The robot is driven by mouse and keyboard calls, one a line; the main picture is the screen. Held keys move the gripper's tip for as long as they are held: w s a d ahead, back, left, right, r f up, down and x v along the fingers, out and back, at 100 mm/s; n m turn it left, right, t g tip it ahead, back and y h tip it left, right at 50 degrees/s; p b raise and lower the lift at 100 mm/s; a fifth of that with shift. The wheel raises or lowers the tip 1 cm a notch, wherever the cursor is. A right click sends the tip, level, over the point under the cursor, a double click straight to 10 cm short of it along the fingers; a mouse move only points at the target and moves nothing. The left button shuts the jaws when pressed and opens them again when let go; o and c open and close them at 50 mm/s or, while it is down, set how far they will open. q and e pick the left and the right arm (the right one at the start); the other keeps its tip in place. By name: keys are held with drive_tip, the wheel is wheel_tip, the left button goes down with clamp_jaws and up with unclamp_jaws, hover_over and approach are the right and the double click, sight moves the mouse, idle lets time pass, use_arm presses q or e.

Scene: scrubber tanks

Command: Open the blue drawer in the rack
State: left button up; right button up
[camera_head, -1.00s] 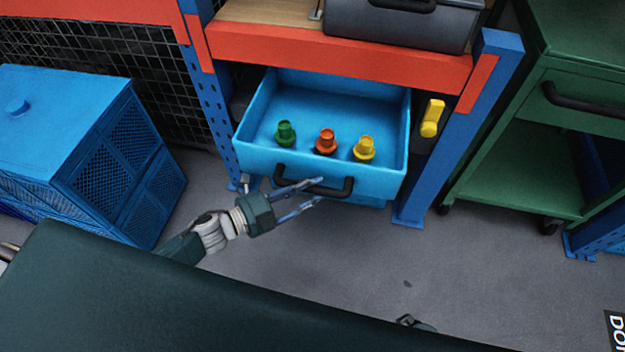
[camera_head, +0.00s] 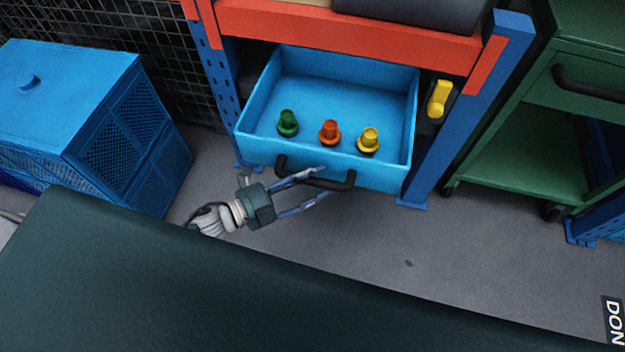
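The blue drawer (camera_head: 345,85) stands pulled out of the rack (camera_head: 455,110), below its red beam. Inside it stand a green (camera_head: 288,123), an orange (camera_head: 329,132) and a yellow (camera_head: 369,139) knob-like part, in a row near the front. A black bar handle (camera_head: 345,185) is on the drawer front. My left gripper (camera_head: 323,182) is at the handle, its two fingers spread, one above and one below the bar. Whether the fingers touch the bar cannot be told. My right gripper is out of view.
A blue crate (camera_head: 75,90) stands on the floor at the left. A green cart (camera_head: 530,165) stands right of the rack. A yellow object (camera_head: 439,98) is beside the drawer. Grey floor (camera_head: 420,250) in front of the rack is clear.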

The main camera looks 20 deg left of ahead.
use_arm(q)
drive_tip(key=shift+s+a, duration=0.2)
drive_tip(key=shift+s, duration=0.05)
drive_tip(key=v, duration=1.1)
drive_tip(key=shift+s, duration=0.2)
drive_tip(key=shift+a, duration=0.1)
